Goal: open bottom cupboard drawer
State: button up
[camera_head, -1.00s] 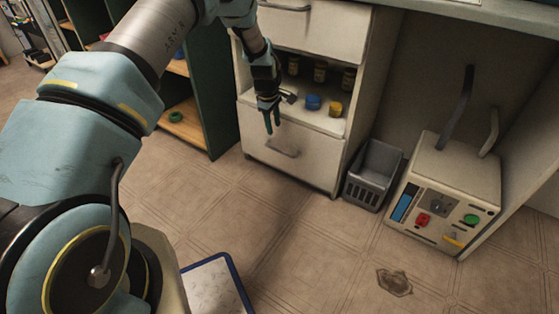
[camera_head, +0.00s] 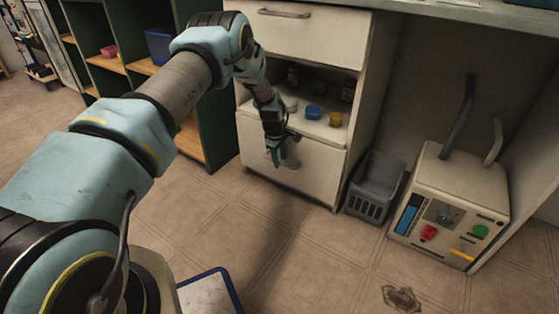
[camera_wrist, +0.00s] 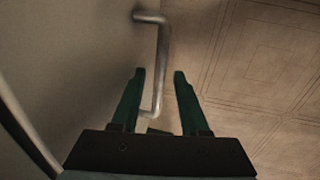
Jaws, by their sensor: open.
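The bottom cupboard drawer (camera_head: 316,168) is a cream front low on the cupboard, and it looks shut. Its metal bar handle (camera_wrist: 161,62) shows in the wrist view, running from the upper middle down between my green fingers. My gripper (camera_head: 278,160) is in front of the drawer, hiding part of the handle in the head view. In the wrist view my gripper (camera_wrist: 158,74) is open, one finger on each side of the handle's lower part. I cannot tell whether either finger touches it.
An open shelf with blue (camera_head: 314,112) and yellow (camera_head: 335,119) containers sits above the drawer. A grey basket (camera_head: 372,184) stands close to the cupboard's right. A white boxy device (camera_head: 452,205) stands further right. Floor in front is mostly clear, with a dark stain.

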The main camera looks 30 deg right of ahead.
grip_shut()
dwell(0.3)
dwell(1.1)
